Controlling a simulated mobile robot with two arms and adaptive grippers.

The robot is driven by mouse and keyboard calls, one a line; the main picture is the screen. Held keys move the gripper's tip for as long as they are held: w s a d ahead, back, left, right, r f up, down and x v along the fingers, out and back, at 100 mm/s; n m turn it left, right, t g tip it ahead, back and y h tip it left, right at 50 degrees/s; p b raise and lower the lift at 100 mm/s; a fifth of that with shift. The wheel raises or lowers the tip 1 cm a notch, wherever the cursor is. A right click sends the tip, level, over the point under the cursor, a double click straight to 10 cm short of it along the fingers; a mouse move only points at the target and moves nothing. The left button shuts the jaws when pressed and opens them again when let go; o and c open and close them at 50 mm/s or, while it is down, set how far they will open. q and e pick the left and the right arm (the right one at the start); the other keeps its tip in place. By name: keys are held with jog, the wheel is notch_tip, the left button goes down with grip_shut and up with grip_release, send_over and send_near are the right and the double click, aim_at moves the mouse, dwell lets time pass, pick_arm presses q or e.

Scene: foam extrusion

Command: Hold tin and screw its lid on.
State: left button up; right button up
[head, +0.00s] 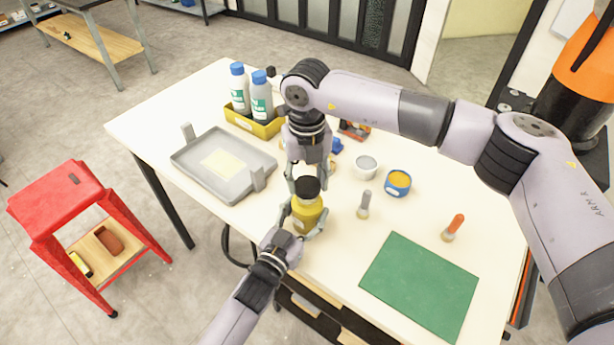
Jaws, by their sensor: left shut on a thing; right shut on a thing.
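The tin (306,214) is yellow and stands upright near the table's left front edge. Its dark lid (307,188) sits at the top of the tin; whether it is threaded on cannot be told. My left gripper (308,226) comes in low from the front and is shut around the tin's body. My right gripper (306,177) reaches down from above and is shut on the lid. The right fingers partly hide the lid's sides, and the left fingers hide part of the tin's lower body.
A grey tray (190,163) lies to the left, and a yellow bin (238,121) with two blue-capped bottles stands behind. A white cup (366,167), a blue-and-yellow tin (398,183), two brushes (364,205) (454,228) and a green mat (420,285) lie to the right.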

aim_at(307, 212)
jog(key=shift+f, duration=0.75)
jog(key=shift+f, duration=0.55)
jog(key=m, duration=1.2)
jog(key=shift+d, duration=0.1)
jog(key=m, duration=0.6)
jog(key=shift+f, duration=0.1)
jog(key=shift+m, duration=1.2)
jog(key=m, duration=0.3)
jog(key=shift+s+a+m, duration=0.2)
jog(key=shift+m, duration=0.2)
jog(key=shift+w+d+m, duration=0.1)
jog(key=shift+d+m, duration=0.1)
jog(key=shift+m, duration=0.7)
